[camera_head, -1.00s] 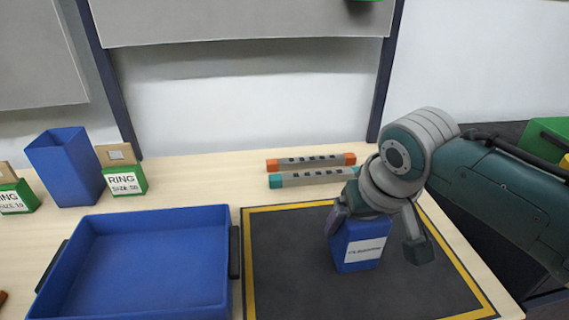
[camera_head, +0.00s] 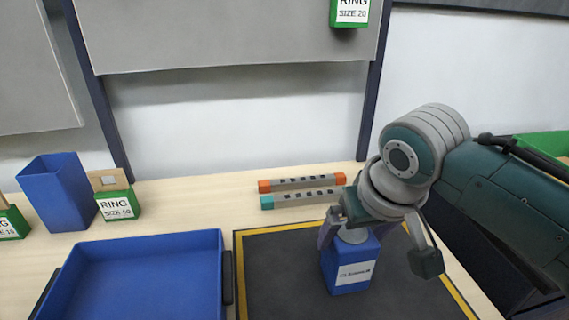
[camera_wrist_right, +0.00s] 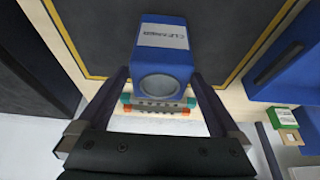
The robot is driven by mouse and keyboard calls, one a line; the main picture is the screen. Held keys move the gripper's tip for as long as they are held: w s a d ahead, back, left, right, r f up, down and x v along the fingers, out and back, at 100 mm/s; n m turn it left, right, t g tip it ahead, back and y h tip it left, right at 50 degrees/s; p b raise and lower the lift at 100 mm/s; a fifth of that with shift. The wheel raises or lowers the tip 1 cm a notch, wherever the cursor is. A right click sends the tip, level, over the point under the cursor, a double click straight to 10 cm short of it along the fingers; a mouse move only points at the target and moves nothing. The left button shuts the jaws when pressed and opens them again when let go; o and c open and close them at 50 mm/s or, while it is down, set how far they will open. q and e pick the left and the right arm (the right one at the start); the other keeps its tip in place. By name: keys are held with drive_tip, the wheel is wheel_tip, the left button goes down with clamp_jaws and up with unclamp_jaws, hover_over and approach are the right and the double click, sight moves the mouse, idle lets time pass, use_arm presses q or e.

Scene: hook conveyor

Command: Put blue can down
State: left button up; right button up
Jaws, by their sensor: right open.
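The blue can (camera_head: 347,275), boxy with a white label reading CLEANER and a round grey top, stands upright on the dark mat (camera_head: 290,280) with a yellow border. My right gripper (camera_head: 378,246) is open above it, one finger near the can's left side and the other well clear to its right. In the right wrist view the can (camera_wrist_right: 166,65) is ahead of the spread fingers (camera_wrist_right: 162,85), with nothing held. My left gripper is not in view.
A blue tray (camera_head: 226,275) lies left of the mat. Behind the mat are an orange-ended bar (camera_head: 302,184) and a teal-ended bar (camera_head: 300,198). A blue bin (camera_head: 58,190) and a green RING box (camera_head: 118,205) stand at the back left.

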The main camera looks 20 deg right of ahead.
drive_tip(key=d+p+v, duration=0.1)
drive_tip(key=p+v, duration=0.1)
drive_tip(key=v, duration=0.5)
drive_tip(key=s+a+n, duration=0.2)
drive_tip(key=s+a, duration=0.1)
drive_tip(key=s, duration=0.5)
drive_tip(key=s+a+n+y, duration=0.1)
drive_tip(key=s+a+n, duration=0.1)
drive_tip(key=s, duration=0.7)
drive_tip(key=shift+s+a+n+g, duration=0.3)
drive_tip(key=shift+s+a, duration=0.05)
drive_tip(key=shift+a, duration=0.25)
